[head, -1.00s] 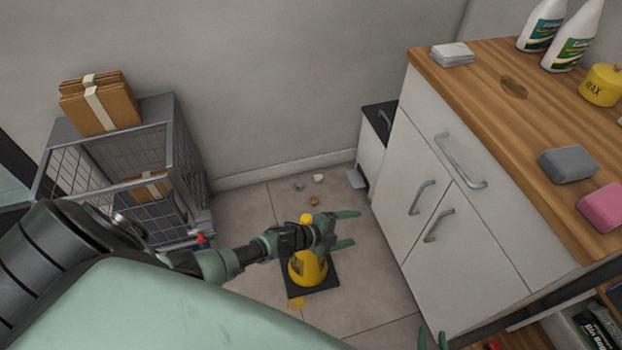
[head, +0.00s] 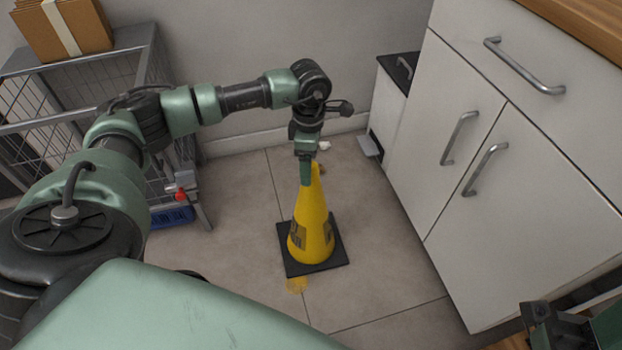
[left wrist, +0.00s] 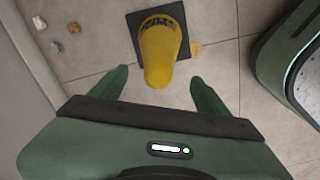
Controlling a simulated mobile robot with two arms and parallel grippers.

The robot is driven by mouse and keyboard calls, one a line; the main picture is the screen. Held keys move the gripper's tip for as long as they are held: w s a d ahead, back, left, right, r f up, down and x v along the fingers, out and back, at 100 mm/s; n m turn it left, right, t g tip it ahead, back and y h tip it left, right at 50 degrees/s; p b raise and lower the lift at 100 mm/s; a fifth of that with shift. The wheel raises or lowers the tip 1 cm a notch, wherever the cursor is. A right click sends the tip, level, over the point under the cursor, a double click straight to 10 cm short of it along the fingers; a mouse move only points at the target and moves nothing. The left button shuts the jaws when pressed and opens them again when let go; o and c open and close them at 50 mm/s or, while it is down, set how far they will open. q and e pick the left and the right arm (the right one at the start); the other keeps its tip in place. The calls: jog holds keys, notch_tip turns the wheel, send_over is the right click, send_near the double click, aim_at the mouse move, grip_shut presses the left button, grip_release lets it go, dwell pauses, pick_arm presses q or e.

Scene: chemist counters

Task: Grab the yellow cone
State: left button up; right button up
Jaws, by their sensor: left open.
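The yellow cone (head: 312,222) stands upright on its black square base (head: 330,262) on the tiled floor. My left gripper (head: 306,178) points down at the cone's top in the head view. In the left wrist view the cone (left wrist: 160,48) shows from above, its tip between and just ahead of the two open fingers (left wrist: 155,90). The fingers do not appear closed on it. In the head view the gripper hides part of the cone's tip. Part of my right arm shows at the lower right of the head view; its fingertips cannot be made out.
A white cabinet (head: 470,150) with metal handles stands to the right. A wire cage trolley (head: 60,110) with cardboard (head: 62,30) on top stands at the left. Small debris (left wrist: 56,47) and a yellow stain (head: 297,285) lie on the floor near the cone.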

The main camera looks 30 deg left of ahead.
pick_arm(q)
notch_tip(320, 180, down, 7)
jog(key=b, duration=0.3)
jog(key=shift+w+d+r, duration=0.15)
jog(key=shift+w+r, duration=0.05)
jog(key=shift+w, duration=0.05)
grip_shut()
jog(key=shift+w+r, duration=0.1)
